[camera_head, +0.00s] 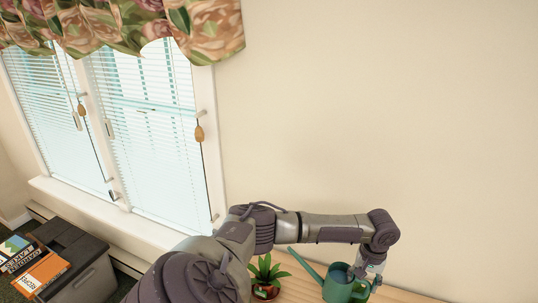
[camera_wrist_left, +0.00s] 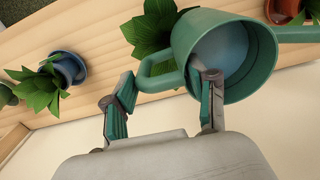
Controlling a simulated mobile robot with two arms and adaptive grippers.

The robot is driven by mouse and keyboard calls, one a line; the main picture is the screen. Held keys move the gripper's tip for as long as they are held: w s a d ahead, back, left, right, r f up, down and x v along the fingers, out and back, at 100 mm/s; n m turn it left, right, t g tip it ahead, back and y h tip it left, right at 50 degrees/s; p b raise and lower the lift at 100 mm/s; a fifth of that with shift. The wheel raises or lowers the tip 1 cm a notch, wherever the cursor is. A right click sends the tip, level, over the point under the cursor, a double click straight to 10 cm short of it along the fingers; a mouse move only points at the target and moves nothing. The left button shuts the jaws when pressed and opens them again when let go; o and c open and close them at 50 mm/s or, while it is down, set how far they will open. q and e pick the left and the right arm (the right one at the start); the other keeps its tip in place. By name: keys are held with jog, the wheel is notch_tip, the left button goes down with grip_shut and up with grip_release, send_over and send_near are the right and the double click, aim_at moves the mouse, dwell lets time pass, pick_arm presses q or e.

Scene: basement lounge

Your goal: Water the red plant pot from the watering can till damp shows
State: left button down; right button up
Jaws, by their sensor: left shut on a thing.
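The green watering can (camera_head: 337,286) is at the bottom of the head view, its spout pointing up and left toward the red pot. It looks roughly upright; I cannot tell whether it touches the table. My left gripper (camera_head: 368,274) is shut on its handle, which shows between the fingers (camera_wrist_left: 165,85) in the left wrist view. A pale blue surface shows inside the can (camera_wrist_left: 262,62). The red plant pot (camera_head: 262,293), with a leafy green plant, stands left of the can, partly cut by the frame. A reddish pot (camera_wrist_left: 283,12) also shows beyond the can in the wrist view. My right gripper is out of view.
The wooden table (camera_head: 300,290) runs along the wall. In the wrist view, a blue pot (camera_wrist_left: 68,68) with a plant stands on it, and another leafy plant (camera_wrist_left: 150,28) is partly behind the can. A dark box with books (camera_head: 40,272) is at far left, under the windows.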

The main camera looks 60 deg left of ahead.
pick_arm(q)
jog(key=shift+a+r, duration=0.2)
jog(key=shift+r, duration=0.25)
notch_tip(320, 180, up, 3)
jog(key=shift+d+f, duration=0.1)
jog(key=shift+d+r, duration=0.15)
jog(key=shift+r, duration=0.5)
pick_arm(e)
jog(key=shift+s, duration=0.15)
